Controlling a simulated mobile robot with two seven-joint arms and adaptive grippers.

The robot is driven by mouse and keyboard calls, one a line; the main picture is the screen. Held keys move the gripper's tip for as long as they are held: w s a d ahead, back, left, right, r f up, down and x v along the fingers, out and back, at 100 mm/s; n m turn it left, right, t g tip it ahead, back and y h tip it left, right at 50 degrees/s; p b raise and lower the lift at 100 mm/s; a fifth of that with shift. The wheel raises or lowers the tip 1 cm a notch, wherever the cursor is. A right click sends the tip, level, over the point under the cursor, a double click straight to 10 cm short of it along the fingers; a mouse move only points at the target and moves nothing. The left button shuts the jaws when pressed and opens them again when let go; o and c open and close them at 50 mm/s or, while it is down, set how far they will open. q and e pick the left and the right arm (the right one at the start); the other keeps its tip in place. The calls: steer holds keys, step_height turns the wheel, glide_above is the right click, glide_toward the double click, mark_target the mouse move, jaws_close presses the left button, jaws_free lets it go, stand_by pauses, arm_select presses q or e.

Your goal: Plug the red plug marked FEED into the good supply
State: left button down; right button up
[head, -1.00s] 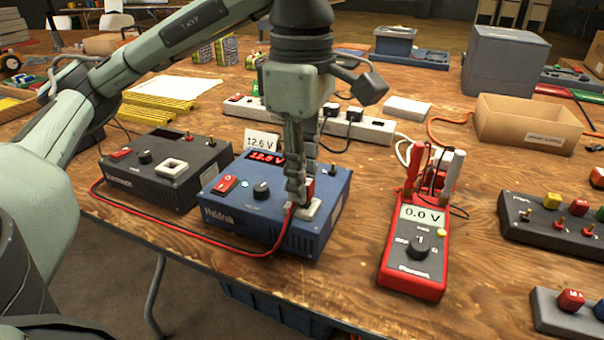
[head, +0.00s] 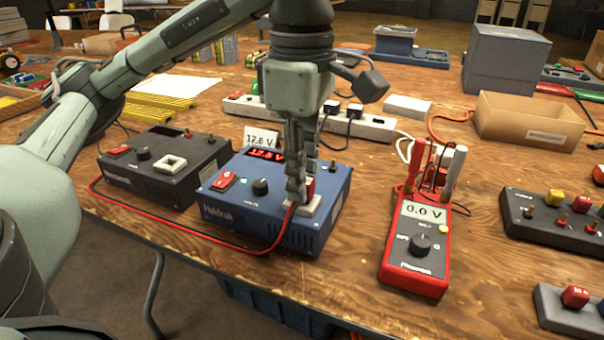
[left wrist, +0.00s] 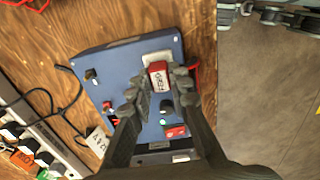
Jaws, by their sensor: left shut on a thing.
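The red plug marked FEED (left wrist: 158,74) is between the fingers of my left gripper (head: 299,196), which is shut on it. It sits at the white socket (left wrist: 150,57) on top of the blue supply (head: 228,222); I cannot tell how deep it is in. In the head view the fingers hide most of the plug.
A red multimeter (head: 414,262) reading 0.0 V lies to the right. A white power strip (head: 372,128) runs behind the supplies. A red and black cable (head: 160,229) loops along the front. A cardboard box (head: 527,125) stands at the back right.

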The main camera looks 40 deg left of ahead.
arm_select(q)
steer(key=shift+f, duration=0.25)
stand_by(0.5)
steer(key=c, duration=1)
jaws_free()
